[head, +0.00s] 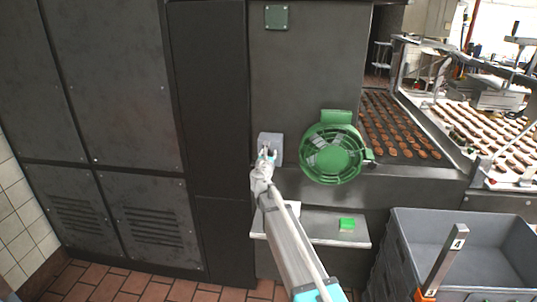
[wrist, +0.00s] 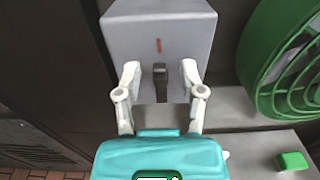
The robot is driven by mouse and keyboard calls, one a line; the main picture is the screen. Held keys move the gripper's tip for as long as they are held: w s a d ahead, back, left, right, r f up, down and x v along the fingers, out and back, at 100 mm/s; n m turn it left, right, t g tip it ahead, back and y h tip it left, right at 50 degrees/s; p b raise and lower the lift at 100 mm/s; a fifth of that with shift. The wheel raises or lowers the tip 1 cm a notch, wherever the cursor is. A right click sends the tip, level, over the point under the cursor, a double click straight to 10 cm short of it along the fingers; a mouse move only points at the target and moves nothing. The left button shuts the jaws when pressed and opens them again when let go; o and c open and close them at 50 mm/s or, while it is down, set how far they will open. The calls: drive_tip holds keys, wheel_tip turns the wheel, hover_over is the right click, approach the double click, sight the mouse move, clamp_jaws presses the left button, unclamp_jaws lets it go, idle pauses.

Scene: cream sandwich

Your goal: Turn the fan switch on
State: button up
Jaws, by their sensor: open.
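The fan switch is a grey box (wrist: 160,25) with a small dark lever (wrist: 160,82) on its front and a red mark above the lever. In the head view the box (head: 264,138) is on the dark machine front, left of the green fan (head: 335,158). My gripper (head: 267,154) is at the box front and partly covers it. In the wrist view my gripper (wrist: 160,70) is open, with one finger on each side of the lever and gaps between. I cannot tell whether the fingertips touch the box. The fan also shows at the right of the wrist view (wrist: 258,75).
A metal shelf (head: 325,231) below the fan bears a small green block (head: 347,224). A grey crate (head: 425,225) stands at the lower right. A conveyor (head: 408,158) with rows of brown pieces runs behind the fan. Dark cabinets (head: 110,110) fill the left.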

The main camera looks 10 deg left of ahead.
drive_tip(key=shift+w, duration=0.2)
clamp_jaws()
